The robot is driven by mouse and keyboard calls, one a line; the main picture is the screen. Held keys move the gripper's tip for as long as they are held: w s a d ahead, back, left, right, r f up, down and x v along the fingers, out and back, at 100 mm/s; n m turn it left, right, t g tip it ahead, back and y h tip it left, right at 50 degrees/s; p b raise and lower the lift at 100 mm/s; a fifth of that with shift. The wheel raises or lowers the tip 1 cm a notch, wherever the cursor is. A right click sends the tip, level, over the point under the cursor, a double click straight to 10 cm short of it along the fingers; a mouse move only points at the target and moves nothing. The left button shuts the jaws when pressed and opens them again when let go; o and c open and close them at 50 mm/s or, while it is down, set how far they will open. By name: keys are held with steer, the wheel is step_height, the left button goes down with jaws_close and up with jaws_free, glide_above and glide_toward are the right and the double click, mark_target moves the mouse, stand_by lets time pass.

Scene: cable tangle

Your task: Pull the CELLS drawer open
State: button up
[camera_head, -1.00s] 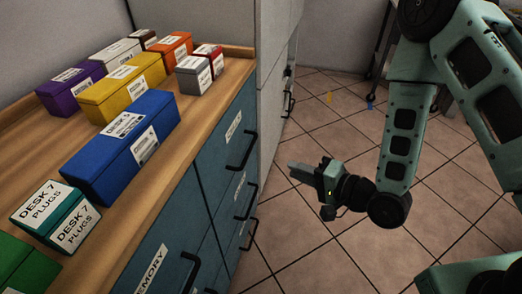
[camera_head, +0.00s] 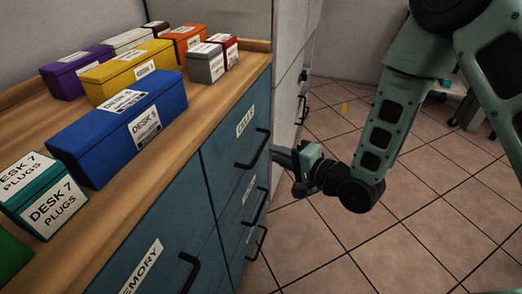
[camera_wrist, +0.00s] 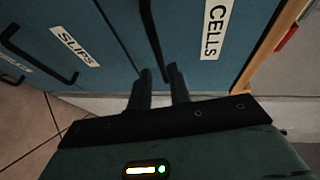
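The CELLS drawer (camera_head: 228,160) is the top drawer at the right end of the blue cabinet, and it is shut. Its black bar handle (camera_head: 256,152) stands out from the front. In the wrist view the CELLS label (camera_wrist: 215,28) is at upper right, with the handle (camera_wrist: 151,35) left of it. My gripper (camera_head: 274,152) is just right of the handle in the head view. In the wrist view my gripper (camera_wrist: 159,72) is open, its two fingers apart and pointing at the handle's near end. Whether the fingertips touch the handle I cannot tell.
The SLIPS drawer (camera_wrist: 70,42) with its own handle adjoins the CELLS drawer. A drawer labelled MEMORY (camera_head: 150,262) is at lower left. Labelled boxes, including a blue box (camera_head: 125,130), stand on the wooden top (camera_head: 180,170).

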mark_target(261, 146)
steer(key=x, duration=0.6)
steer(key=shift+w+a+f+b, duration=0.1)
steer(key=shift+w+a+b, duration=0.15)
steer(key=shift+a+b, duration=0.05)
jaws_close()
